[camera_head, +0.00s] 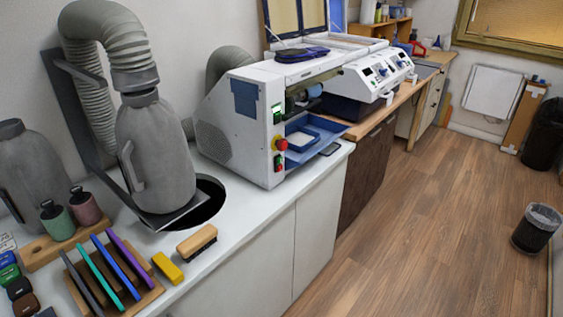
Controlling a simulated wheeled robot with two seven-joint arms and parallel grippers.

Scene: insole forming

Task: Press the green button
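A white machine (242,125) stands on the white counter in the middle of the view. Its narrow front panel carries a small green button or switch (277,112) near the top. Below it is a red emergency knob (281,144) on a yellow base. Lower still is a small switch with green and red parts (278,162); its details are too small to tell. Neither of my grippers shows in the view, and nothing covers the panel.
A grey canister with a ribbed hose (155,150) stands left of the machine, by a round hole in the counter (207,203). A wooden brush (197,240), a yellow block (167,268) and a tool rack (150,295) lie in front.

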